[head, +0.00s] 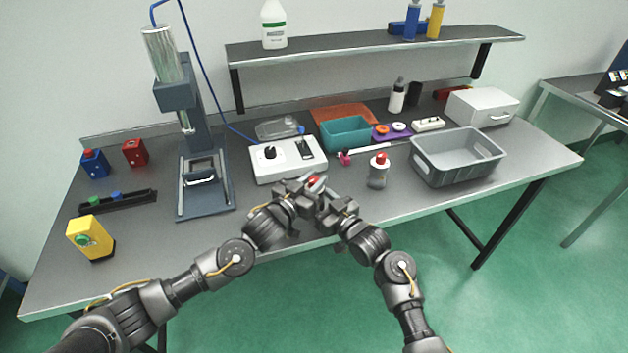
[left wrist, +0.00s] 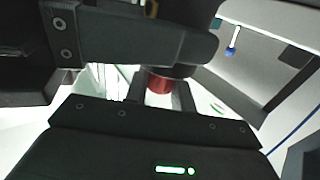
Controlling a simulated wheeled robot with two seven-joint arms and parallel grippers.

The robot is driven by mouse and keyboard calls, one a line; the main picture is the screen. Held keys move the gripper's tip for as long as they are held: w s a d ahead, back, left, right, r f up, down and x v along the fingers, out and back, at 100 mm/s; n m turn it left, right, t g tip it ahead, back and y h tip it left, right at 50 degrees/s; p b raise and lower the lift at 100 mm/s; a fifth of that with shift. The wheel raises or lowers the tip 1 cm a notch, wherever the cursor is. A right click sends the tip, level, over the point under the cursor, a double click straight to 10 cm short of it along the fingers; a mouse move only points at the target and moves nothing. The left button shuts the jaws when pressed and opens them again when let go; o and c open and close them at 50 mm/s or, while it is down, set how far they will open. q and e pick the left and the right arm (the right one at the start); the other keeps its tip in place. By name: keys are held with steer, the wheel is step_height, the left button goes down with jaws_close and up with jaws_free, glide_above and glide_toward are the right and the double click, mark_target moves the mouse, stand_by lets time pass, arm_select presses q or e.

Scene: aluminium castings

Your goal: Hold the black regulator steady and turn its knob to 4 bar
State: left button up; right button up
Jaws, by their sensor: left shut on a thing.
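The black regulator is mostly hidden between my two grippers, over the table's front edge. Its red part (head: 314,182) shows in the head view. In the left wrist view the red part (left wrist: 159,83) sits under a dark round body, between the two fingers of my left gripper (left wrist: 158,97). My left gripper (head: 303,188) is shut on the regulator, coming from the left. My right gripper (head: 327,201) is close beside it from the right; its fingertips are hidden, so I cannot tell whether it grips. No dial reading or scale is visible.
Behind the grippers stands a white box with a black knob (head: 288,161). A press (head: 205,200) stands left.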

arm_select(q)
steer(key=m+g+h, duration=0.3)
steer(key=g, duration=0.1)
steer(key=m+g+h, duration=0.3)
steer(key=shift+w+m+g, duration=0.15)
steer(key=shift+m+g, duration=0.15)
steer(key=shift+g, duration=0.1)
steer(key=m+g, duration=0.1)
steer(key=g, duration=0.1)
steer(key=m+g+h, duration=0.1)
steer(key=m+g, duration=0.1)
steer(key=g, duration=0.1)
steer(key=shift+d+h, duration=0.1)
steer(key=shift+h, duration=0.2)
steer(key=shift+s+d+f+m+g, duration=0.15)
steer(key=shift+m+g, duration=0.4)
steer(key=shift+g, duration=0.35)
steer(key=shift+s+d+f+m+g, duration=0.15)
steer(key=shift+m+g, duration=0.4)
steer(key=shift+g, duration=0.35)
steer(key=shift+a+m+g, duration=0.15)
steer(key=shift+m+g, duration=0.15)
steer(key=shift+g, duration=0.2)
steer(key=shift+r+g, duration=0.15)
steer(key=shift+g, duration=0.15)
steer(key=shift+a+r+m, duration=0.1)
steer(key=shift+a+m, duration=0.05)
steer(key=shift+m, duration=0.15)
